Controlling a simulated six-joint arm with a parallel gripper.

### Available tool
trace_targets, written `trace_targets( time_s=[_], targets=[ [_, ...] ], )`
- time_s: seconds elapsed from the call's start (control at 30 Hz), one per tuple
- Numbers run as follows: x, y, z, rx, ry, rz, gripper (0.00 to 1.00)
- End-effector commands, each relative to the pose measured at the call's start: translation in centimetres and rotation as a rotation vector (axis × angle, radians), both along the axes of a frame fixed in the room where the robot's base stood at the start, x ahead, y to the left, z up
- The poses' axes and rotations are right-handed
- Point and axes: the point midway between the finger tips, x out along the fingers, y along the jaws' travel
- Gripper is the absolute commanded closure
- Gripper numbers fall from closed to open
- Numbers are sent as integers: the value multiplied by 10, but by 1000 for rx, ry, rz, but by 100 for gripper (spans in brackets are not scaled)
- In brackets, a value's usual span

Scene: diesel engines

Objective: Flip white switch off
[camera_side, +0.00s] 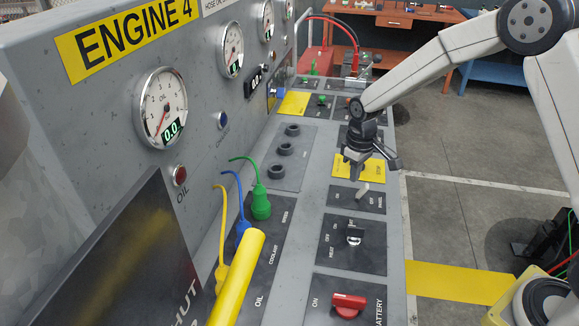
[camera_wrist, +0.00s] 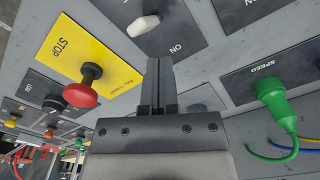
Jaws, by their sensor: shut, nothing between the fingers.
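The white switch (camera_side: 363,189) is a short white lever on a dark plate (camera_side: 345,201) lettered ON, OFF and PANEL in the side view. The switch also shows at the top of the wrist view (camera_wrist: 143,25), left of the ON lettering. The lever looks tilted, but I cannot tell which setting it is in. My gripper (camera_side: 356,176) is just above and beyond the switch in the side view, pointing down. In the wrist view my gripper (camera_wrist: 160,62) has its fingers together, with nothing between them. The fingertips look apart from the lever.
A red push button (camera_wrist: 80,95) stands on a yellow STOP plate (camera_wrist: 62,45) close beside my gripper. A green plug (camera_side: 261,203) with cable stands to the left. A black-and-white knob (camera_side: 354,237) and a red battery knob (camera_side: 349,302) are nearer the camera.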

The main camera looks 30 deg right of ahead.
Motion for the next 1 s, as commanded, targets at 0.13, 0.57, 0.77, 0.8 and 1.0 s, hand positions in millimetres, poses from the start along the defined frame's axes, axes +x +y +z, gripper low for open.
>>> trace_targets(
  time_s=[0.13,0.57,0.77,0.8,1.0],
  targets=[
    [1,1,9,0,0,0,100],
    [3,3,33,1,-2,0,100],
    [4,4,44,0,-1,0,100],
    [4,4,46,0,-1,0,100],
    [4,4,50,0,0,0,100]
  ],
)
